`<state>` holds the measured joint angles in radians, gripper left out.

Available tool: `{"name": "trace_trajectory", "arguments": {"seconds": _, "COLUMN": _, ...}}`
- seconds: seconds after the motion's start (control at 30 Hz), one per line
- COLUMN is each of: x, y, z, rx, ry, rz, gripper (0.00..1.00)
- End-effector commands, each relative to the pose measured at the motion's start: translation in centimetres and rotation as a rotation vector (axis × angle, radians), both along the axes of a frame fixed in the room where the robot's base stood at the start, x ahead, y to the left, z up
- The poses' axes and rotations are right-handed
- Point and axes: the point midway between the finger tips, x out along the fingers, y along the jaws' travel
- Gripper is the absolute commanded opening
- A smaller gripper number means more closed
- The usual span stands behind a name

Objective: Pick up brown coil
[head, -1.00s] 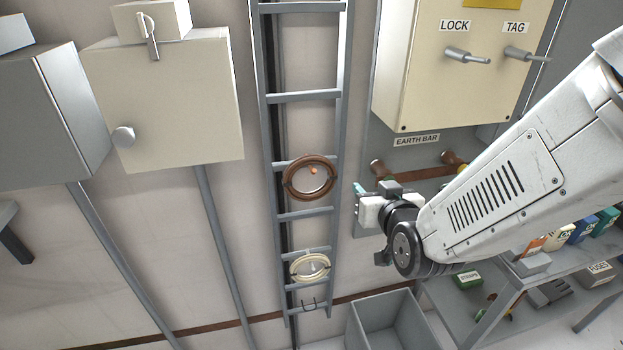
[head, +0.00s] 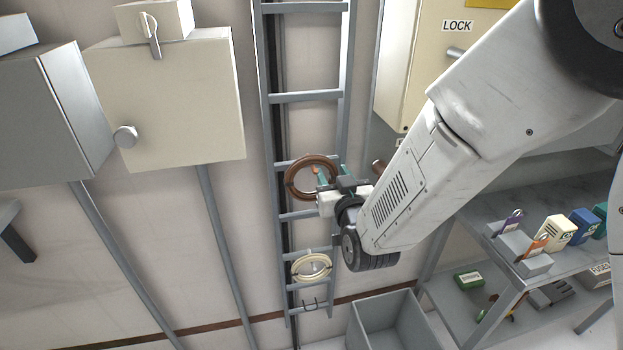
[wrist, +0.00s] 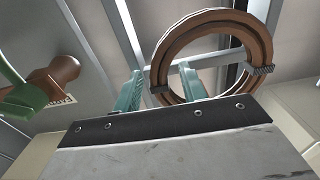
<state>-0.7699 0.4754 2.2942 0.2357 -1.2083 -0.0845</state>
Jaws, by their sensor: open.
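The brown coil (head: 300,179) hangs on the grey cable ladder on the wall, above a cream coil. It also shows in the wrist view (wrist: 163,62), upper right, as an upright ring with dark ties. My gripper (head: 319,176) is open and empty, with its teal fingers at the right side of the coil. In the wrist view the right finger of my gripper (wrist: 163,88) overlaps the lower left of the ring, and the left finger is clear to its left. I cannot tell whether the finger touches the coil.
The cream coil (head: 312,267) hangs lower on the ladder (head: 305,97). A grey open bin (head: 385,325) stands below. A shelf (head: 490,258) with boxes and padlocks is at the right. A cream LOCK cabinet (head: 398,62) is partly behind my arm. Another cream cabinet (head: 175,105) is at the left.

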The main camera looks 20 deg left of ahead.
Motion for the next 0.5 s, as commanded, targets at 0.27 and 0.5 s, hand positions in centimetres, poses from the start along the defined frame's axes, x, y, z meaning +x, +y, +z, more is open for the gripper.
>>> {"name": "trace_trajectory", "arguments": {"seconds": 0.27, "x": 0.12, "y": 0.06, "z": 0.02, "rx": 0.000, "ry": 0.000, "rz": 0.000, "gripper": 0.31}}
{"name": "trace_trajectory", "arguments": {"seconds": 0.5, "x": 0.12, "y": 0.06, "z": 0.06, "rx": 0.001, "ry": -0.001, "rz": 0.000, "gripper": 0.00}}
